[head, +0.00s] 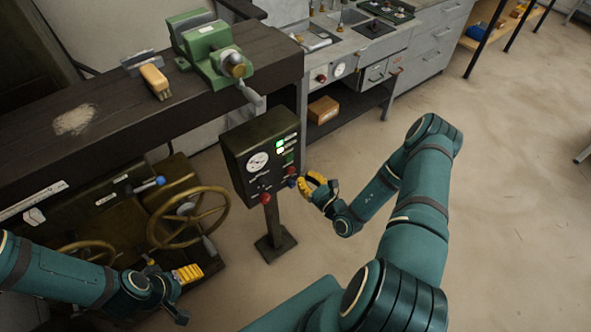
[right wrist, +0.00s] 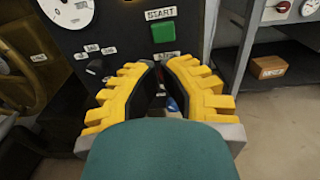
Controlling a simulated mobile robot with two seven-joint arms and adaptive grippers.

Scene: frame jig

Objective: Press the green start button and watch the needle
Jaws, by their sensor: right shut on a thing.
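The dark control box (head: 240,140) stands on a post, with a white round gauge (head: 257,162) and lit green lamps on its face. The gauge needle is too small to read. In the right wrist view the green button (right wrist: 164,32) sits under a START label, uncovered, beyond my fingertips. My right gripper (head: 304,184) is at the box's lower right; its yellow fingers (right wrist: 162,85) are shut on a small control below the button. That control is mostly hidden, with a bit of blue and red showing. My left gripper (head: 188,273) hangs low at the left, its jaws unclear.
A red knob (head: 265,198) sticks out at the box's lower front. Brass handwheels (head: 188,218) stand left of the box. A workbench (head: 110,115) with a green vise (head: 212,52) is behind. The floor at right is open.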

